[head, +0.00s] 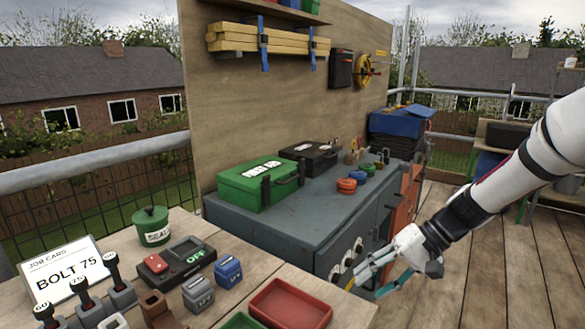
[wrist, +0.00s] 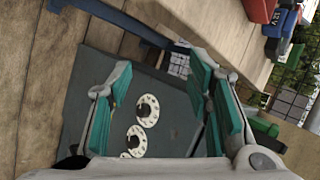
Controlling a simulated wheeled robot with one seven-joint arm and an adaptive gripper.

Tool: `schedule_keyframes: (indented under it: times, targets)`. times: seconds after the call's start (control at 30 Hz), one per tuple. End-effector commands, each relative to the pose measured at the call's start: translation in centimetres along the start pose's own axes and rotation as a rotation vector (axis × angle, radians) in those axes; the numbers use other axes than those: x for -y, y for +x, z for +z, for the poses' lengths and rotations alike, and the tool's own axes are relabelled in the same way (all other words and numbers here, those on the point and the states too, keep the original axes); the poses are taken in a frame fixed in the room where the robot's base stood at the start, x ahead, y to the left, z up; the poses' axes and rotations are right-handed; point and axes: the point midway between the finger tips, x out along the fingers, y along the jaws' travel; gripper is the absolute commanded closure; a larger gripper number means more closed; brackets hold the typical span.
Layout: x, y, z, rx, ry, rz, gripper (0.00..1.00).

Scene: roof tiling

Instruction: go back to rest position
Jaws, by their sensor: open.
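My white arm enters the head view from the right and reaches down to my gripper (head: 369,284). The gripper has teal finger pads and hangs beside the front of the grey workbench cabinet (head: 300,228). In the wrist view my gripper (wrist: 160,88) has its fingers wide apart with nothing between them. Beyond the fingers, two pale round dials (wrist: 147,111) show on the dark cabinet front. I cannot tell from these views whether a finger touches the cabinet.
A green case (head: 257,186) sits on the cabinet. Open decking (head: 480,275) lies right.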

Motion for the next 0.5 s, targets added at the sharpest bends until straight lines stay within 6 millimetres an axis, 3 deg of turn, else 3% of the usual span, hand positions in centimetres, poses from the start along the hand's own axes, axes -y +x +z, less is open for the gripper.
schedule_keyframes:
  times: [0.5]
  targets:
    - [5.9, -6.6, 11.0, -0.118, -0.153, 0.471, 0.54]
